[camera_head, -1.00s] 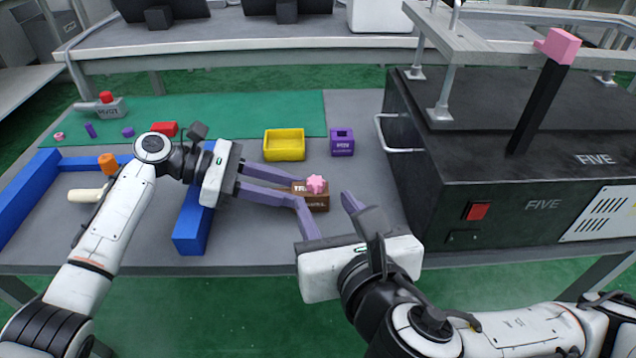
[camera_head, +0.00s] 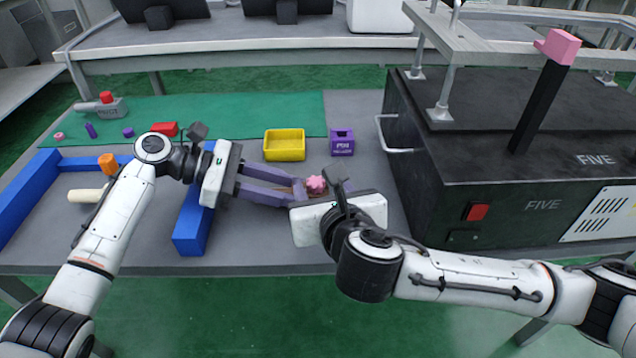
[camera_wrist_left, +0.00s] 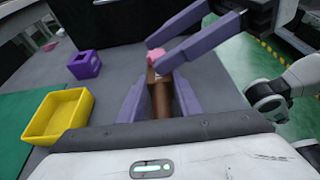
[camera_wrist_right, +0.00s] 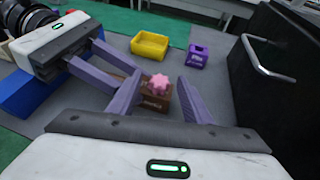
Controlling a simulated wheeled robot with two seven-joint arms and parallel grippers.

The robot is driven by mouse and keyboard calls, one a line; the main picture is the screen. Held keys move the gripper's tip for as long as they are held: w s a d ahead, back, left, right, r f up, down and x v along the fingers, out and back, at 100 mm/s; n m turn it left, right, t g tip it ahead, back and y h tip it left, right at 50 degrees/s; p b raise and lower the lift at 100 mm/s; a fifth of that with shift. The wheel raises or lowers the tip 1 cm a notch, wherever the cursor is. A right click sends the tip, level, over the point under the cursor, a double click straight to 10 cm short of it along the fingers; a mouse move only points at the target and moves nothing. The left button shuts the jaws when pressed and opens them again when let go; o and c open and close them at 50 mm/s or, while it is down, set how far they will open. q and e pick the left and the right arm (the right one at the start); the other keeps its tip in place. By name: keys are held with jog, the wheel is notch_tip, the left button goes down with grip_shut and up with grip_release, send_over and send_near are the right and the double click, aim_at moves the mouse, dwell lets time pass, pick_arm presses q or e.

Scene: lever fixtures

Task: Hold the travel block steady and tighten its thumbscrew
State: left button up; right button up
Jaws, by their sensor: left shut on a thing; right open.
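The brown travel block (camera_wrist_right: 152,101) sits on the grey bench with white lettering on its side. Its pink star-shaped thumbscrew (camera_head: 315,185) is on top and also shows in the right wrist view (camera_wrist_right: 159,85). My left gripper (camera_head: 298,191) is shut on the block, with the brown body between its purple fingers in the left wrist view (camera_wrist_left: 160,92). My right gripper (camera_wrist_right: 160,92) is open, its fingers on either side of the thumbscrew with gaps visible. In the head view my right gripper's body hides most of the block.
A yellow bin (camera_head: 284,145) and a purple box (camera_head: 342,142) stand behind the block. A blue bar (camera_head: 194,225) lies under my left wrist. A black machine (camera_head: 500,190) with a handle stands at the right. Small parts lie on the green mat (camera_head: 220,115).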

jog(key=shift+w, duration=0.15)
jog(key=shift+c, duration=0.6)
jog(key=c, duration=1)
jog(key=shift+o, duration=0.2)
jog(key=shift+a, duration=0.1)
jog(key=shift+a+f+m+h, duration=0.1)
jog(key=shift+m+h, duration=0.2)
jog(key=shift+h, duration=0.1)
jog(key=m+h, duration=0.2)
jog(key=h, duration=0.1)
jog(key=shift+a+m, duration=0.3)
jog(key=shift+m, duration=0.1)
jog(key=m+h, duration=0.2)
jog(key=m+g+h, duration=0.1)
jog(key=h, duration=0.1)
jog(key=m+g+h, duration=0.1)
jog(key=m+h, duration=0.1)
jog(key=shift+w+a+m, duration=0.15)
jog(key=shift+a+m, duration=0.1)
jog(key=shift+m, duration=0.05)
